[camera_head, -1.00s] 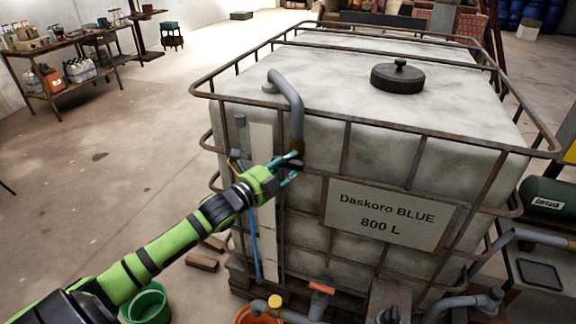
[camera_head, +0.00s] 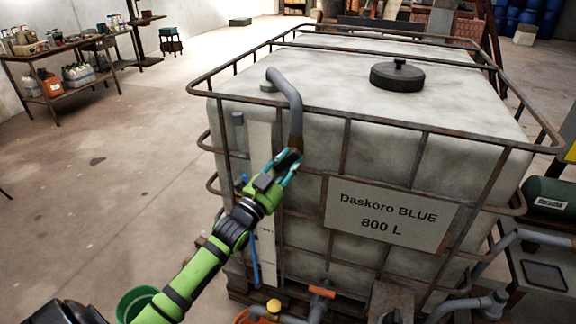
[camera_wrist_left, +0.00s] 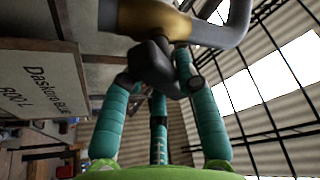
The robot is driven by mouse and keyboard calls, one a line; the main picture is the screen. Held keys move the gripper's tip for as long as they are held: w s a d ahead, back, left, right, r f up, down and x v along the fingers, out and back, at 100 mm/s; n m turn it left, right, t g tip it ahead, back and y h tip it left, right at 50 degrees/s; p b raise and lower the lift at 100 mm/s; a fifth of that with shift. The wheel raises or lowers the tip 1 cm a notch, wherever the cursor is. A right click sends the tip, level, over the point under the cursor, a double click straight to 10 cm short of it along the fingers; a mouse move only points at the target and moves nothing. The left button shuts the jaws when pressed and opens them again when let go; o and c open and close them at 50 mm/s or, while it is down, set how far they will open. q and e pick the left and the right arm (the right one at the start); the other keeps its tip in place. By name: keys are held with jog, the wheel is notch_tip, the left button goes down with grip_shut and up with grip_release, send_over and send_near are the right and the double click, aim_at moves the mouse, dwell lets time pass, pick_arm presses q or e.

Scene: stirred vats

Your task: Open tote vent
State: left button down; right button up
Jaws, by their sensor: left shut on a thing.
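The white caged tote (camera_head: 480,110) carries a grey vent pipe (camera_head: 287,95) that bends down over its front left edge. In the left wrist view the pipe (camera_wrist_left: 225,30) meets a brass-coloured valve body (camera_wrist_left: 158,18) with a dark handle (camera_wrist_left: 152,62) below it. My left gripper (camera_head: 289,160), with teal fingers, is at the pipe's lower end. In the left wrist view my left gripper (camera_wrist_left: 158,76) is shut on the dark handle. In the head view the fingers hide most of the handle. My right gripper is in neither view.
The rusty cage bars (camera_head: 345,150) and the label plate (camera_head: 385,217) are close to the right of my gripper.

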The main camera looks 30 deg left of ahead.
pick_arm(q)
jog(key=n+y, duration=0.1)
jog(key=n, duration=0.2)
jog(key=n+y, duration=0.2)
jog(key=n, duration=0.1)
jog(key=shift+d+r+n+t, duration=0.1)
jog(key=shift+r+n+t, duration=0.05)
jog(key=shift+n+t, duration=0.15)
jog(key=shift+r+n+y+p, duration=0.1)
jog(key=shift+n+y+p, duration=0.1)
jog(key=shift+n+y, duration=0.8)
jog(key=shift+n+y+p, duration=0.2)
jog(key=shift+n+y, duration=0.2)
jog(key=shift+n, duration=1.5)
jog(key=c, duration=0.9)
grip_release()
jog(key=shift+s+d+f, duration=0.1)
jog(key=shift+s+f, duration=0.15)
jog(key=shift+s, duration=0.05)
jog(key=v, duration=1.1)
jog(key=shift+s+d, duration=0.1)
